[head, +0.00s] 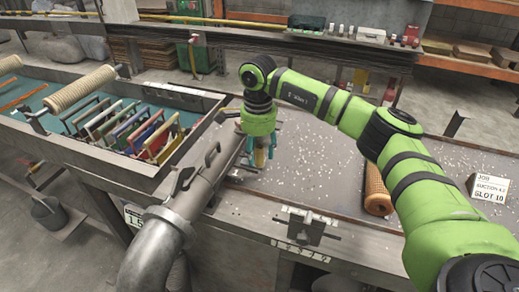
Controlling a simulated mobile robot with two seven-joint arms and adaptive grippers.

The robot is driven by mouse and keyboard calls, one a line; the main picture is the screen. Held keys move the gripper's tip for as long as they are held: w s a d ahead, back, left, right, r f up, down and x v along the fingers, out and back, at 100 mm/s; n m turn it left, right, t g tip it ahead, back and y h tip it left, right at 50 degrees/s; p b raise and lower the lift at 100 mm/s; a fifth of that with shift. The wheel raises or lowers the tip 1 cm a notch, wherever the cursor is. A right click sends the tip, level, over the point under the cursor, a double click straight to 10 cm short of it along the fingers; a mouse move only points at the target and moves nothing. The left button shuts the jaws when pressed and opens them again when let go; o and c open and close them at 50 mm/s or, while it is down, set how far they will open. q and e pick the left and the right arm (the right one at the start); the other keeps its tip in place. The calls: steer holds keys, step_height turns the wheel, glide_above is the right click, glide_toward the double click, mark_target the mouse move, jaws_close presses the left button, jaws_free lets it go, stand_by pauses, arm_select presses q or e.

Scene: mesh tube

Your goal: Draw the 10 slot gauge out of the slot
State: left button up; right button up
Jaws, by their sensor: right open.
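My right gripper (260,158) points down over the metal bench (315,160), left of its middle. Its fingers are open; something yellowish shows between them, but I cannot tell what it is or whether they touch it. Several flat coloured pieces with pale handles (135,128) stand in a row in the tray at left; they look like gauges, but their markings are too small to read. I cannot tell which is the 10 slot gauge. A job card (490,188) at right reads "SUCTION" and "SLOT 10". My left gripper is not in view.
A tan mesh tube (377,190) lies on the bench beside my right arm. Pale scraps litter the bench. A metal tray (190,92) with a roller (80,89) is at left. A thick grey pipe (157,245) and a small clamp (305,226) are in front.

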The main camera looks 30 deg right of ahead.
steer(key=shift+s+d, duration=0.1)
steer(key=shift+d, duration=0.05)
step_height(320, 180, up, 12)
stand_by(0.6)
stand_by(1.6)
